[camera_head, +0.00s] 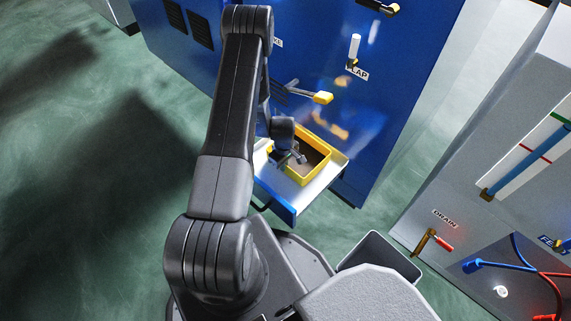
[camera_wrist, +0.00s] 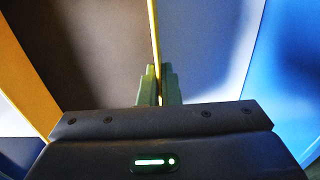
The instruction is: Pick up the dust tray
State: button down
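The dust tray (camera_head: 319,168) is a yellow-walled open box with a brown inside. It sits in a white pull-out drawer (camera_head: 274,187) with a blue front, low on the blue cabinet. My gripper (camera_head: 298,158) is at the tray's near-left wall, partly hidden by my arm. In the wrist view, the thin yellow wall of the tray (camera_wrist: 153,28) runs between the two dark green fingers (camera_wrist: 158,85). The fingers are close together, one on each side of the wall, and look shut on it. The brown tray floor shows left of the wall and the pale drawer floor right.
A yellow-tipped lever (camera_head: 322,98) sticks out of the blue cabinet (camera_head: 390,95) above the drawer. A grey panel with a red drain valve (camera_head: 441,243) and hoses stands at the right. A dark bin (camera_head: 378,252) is in front. Green floor is clear at the left.

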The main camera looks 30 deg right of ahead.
jog(key=shift+r, duration=0.5)
jog(key=shift+s+a+p, duration=0.25)
jog(key=shift+s+a, duration=0.1)
jog(key=shift+a, duration=0.9)
jog(key=shift+s+a+p, duration=0.25)
jog(key=shift+s+a, duration=0.1)
jog(key=shift+a, duration=0.9)
jog(key=shift+s+a+p, duration=0.25)
jog(key=shift+s+a, duration=0.1)
jog(key=shift+a, duration=0.9)
notch_tip(320, 180, up, 14)
jog(key=p, duration=0.3)
jog(key=shift+f, duration=0.15)
